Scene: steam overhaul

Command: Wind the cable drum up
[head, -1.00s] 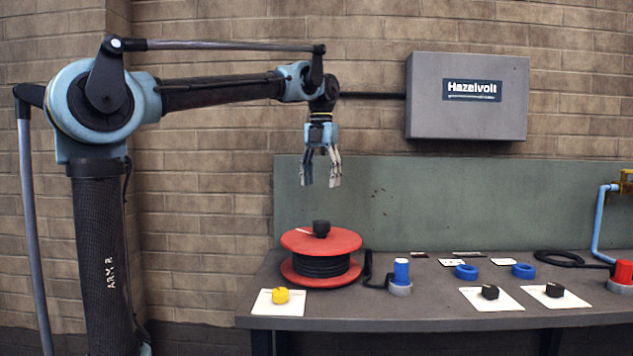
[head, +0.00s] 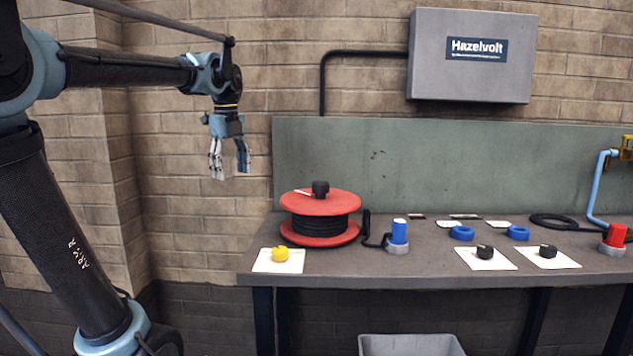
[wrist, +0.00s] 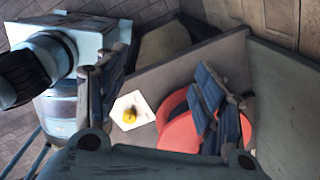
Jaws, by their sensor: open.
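The cable drum (head: 320,225) stands on the left part of the bench, with red upper and lower discs and black cable wound between them. A black knob (head: 320,188) sits on top of its upper disc. My gripper (head: 229,174) is open and empty, in the air left of the drum and higher than it. In the wrist view the drum's red disc (wrist: 180,134) shows partly behind one of my fingers; its knob is hidden there. A black cable (head: 368,238) lies beside the drum, near a blue plug in a grey base (head: 398,236).
A yellow knob (head: 280,254) sits on a white card in front of the drum. Blue rings (head: 462,233), black knobs (head: 485,252) and a red plug (head: 614,236) stand to the right. A grey bin (head: 410,345) is below the bench (head: 400,270). A Hazelvolt box (head: 470,80) hangs above.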

